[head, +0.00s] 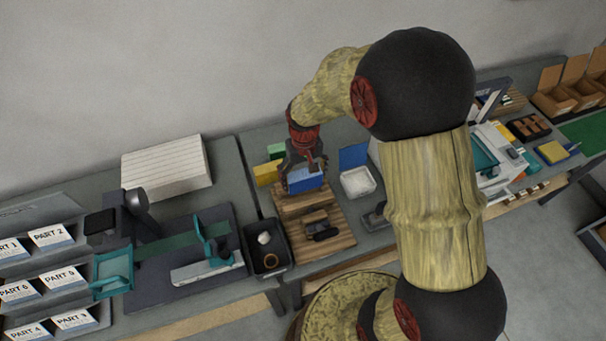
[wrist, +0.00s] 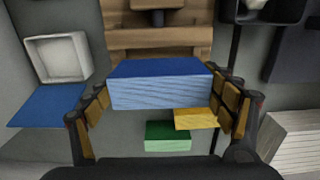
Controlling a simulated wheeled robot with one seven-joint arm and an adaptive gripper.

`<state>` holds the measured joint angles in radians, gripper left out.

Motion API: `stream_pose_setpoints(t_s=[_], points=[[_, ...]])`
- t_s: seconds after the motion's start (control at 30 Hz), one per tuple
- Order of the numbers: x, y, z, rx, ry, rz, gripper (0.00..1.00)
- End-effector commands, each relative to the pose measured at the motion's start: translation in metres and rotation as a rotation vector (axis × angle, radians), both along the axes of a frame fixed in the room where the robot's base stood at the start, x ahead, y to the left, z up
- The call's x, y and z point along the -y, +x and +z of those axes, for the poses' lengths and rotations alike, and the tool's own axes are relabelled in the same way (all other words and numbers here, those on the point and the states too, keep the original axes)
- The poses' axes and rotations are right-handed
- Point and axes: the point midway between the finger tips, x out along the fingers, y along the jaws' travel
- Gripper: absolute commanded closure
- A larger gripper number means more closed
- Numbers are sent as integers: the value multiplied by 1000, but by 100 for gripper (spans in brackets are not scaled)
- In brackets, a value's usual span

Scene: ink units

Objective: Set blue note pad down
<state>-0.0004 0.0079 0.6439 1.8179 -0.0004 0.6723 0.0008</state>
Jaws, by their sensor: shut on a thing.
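The blue note pad (wrist: 160,92) is a thick block with a dark blue top and lighter blue sides. My gripper (wrist: 163,98) is shut on it, with a finger at each short end in the wrist view. In the head view my gripper (head: 303,165) holds the blue pad (head: 306,180) over the back end of a wooden board (head: 338,237). Whether the pad touches the board or hangs just above it, I cannot tell. A yellow pad (head: 266,173) and a green pad (head: 276,150) lie behind and to the left of it.
A white open box (head: 358,182) with a blue flat piece (head: 353,156) behind it is to the right. A black tray (head: 267,252) holding small items is to the left of the board. Dark items (head: 318,225) sit on the board. A white stack (head: 167,167) stands at the back left.

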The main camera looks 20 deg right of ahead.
Motion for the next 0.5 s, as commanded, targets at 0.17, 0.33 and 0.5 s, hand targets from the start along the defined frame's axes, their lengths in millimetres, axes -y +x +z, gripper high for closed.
stream_pose_setpoints(t_s=[0.17,0.33,0.5], points=[[0,0,-21,-1,0,0,51],[0,0,-39,0,0,0,51],[0,0,-53,-1,0,0,51]])
